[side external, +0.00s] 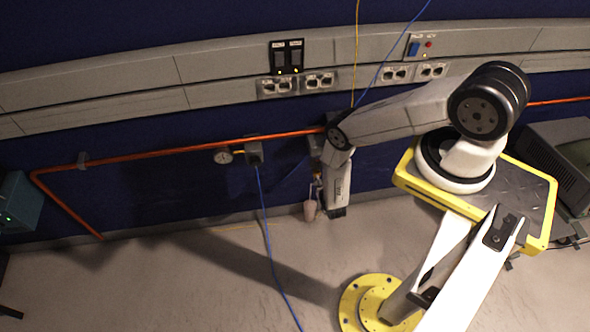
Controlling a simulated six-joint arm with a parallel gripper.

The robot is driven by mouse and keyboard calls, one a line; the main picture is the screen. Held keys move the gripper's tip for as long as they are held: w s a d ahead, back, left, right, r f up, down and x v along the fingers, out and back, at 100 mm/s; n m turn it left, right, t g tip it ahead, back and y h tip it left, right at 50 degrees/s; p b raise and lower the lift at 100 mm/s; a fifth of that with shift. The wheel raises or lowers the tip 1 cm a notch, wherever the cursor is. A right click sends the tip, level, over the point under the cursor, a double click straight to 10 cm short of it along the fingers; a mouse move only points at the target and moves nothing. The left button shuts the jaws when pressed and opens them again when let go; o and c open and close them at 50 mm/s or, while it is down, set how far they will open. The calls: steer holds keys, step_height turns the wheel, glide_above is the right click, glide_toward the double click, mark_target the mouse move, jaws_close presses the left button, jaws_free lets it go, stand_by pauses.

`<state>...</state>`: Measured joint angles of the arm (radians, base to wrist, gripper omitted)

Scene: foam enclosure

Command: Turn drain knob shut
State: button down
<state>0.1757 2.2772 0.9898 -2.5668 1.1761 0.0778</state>
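The drain knob cannot be made out clearly. Small fittings (317,186) show below a grey box (314,144) on the orange pipe, just left of my wrist, and may include it. A pale pinkish cup-like container (310,210) hangs or stands under these fittings. My gripper (325,188) is at the end of my lowered wrist, close beside the fittings. Its fingers are mostly hidden or too small to see, so I cannot tell whether they are open, shut or touching anything.
An orange pipe (200,146) runs along the blue wall, with a round gauge (223,156) and a dark box (254,153). A blue cable (266,230) hangs to the floor. Grey trunking with sockets (290,84) runs above. The floor (180,275) at left is clear.

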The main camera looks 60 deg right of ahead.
steer(key=shift+s+f, duration=0.1)
steer(key=shift+s, duration=0.1)
stand_by(0.4)
steer(key=shift+d+r, duration=0.1)
steer(key=shift+r, duration=0.35)
steer(key=shift+s+a, duration=2.1)
steer(key=shift+w, duration=0.1)
steer(key=w+d+r+m+g+h, duration=0.1)
steer(key=w+r+m+g, duration=0.25)
steer(key=r, duration=0.45)
steer(key=w+d+r+m+g, duration=0.1)
steer(key=w+r+m+g, duration=0.2)
steer(key=r, duration=0.4)
steer(key=w+d+r+m+g+h, duration=0.1)
steer(key=w+r+m+g, duration=0.15)
steer(key=r+m, duration=0.4)
steer(key=s+a+r+m+t+y, duration=0.1)
steer(key=s+a+r+m+y, duration=0.1)
steer(key=r, duration=0.8)
steer(key=s+a+r+m+t+y, duration=0.1)
steer(key=s+a+r+m+y, duration=0.2)
steer(key=r, duration=0.7)
steer(key=s+a+r+m+t+y, duration=0.1)
steer(key=s+a+r+m+y, duration=0.2)
steer(key=a+r+m+y, duration=0.2)
steer(key=a+r+m, duration=0.3)
steer(key=r+m, duration=0.1)
steer(key=r, duration=0.1)
steer(key=shift+a+r+y, duration=0.3)
steer(key=shift+r, duration=0.1)
